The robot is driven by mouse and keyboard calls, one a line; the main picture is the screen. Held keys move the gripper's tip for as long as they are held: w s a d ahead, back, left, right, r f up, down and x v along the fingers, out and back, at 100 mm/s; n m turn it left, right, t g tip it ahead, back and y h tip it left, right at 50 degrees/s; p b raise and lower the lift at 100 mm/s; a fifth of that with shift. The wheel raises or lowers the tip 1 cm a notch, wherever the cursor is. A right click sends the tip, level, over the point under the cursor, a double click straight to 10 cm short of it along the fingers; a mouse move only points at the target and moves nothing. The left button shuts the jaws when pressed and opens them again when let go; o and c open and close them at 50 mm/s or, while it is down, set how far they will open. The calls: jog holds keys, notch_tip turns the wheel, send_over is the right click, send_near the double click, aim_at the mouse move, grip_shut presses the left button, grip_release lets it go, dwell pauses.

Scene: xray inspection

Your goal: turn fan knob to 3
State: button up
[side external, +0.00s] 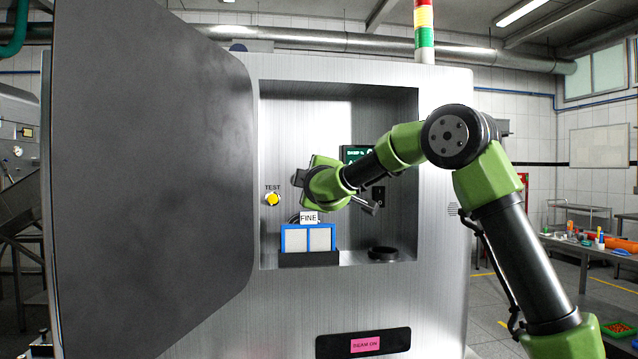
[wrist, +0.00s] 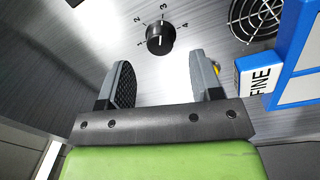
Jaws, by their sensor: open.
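The black fan knob (wrist: 160,39) is on the brushed metal wall, ringed by the numbers 1, 2, 3 and 4, at upper middle in the wrist view. The 3 is above it in that picture and the 1 to its left. I cannot tell for sure which number its mark points to. My gripper (wrist: 160,74) is open and empty, its fingers apart and just below the knob in the picture, with the knob in line with the gap. In the side external view my gripper (side external: 299,178) is inside the cabinet, and the knob is hidden there.
A yellow TEST button (side external: 272,199) is left of my gripper. A blue-framed filter (side external: 293,240) labelled FINE stands below; it also shows near a round vent grille (wrist: 255,16) in the wrist view. A black ring (side external: 383,254) lies on the cabinet floor. The big door (side external: 150,180) stands open.

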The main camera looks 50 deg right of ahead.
jog(key=v, duration=0.5)
jog(key=shift+s+a, duration=0.1)
jog(key=shift+s, duration=0.05)
dwell(0.3)
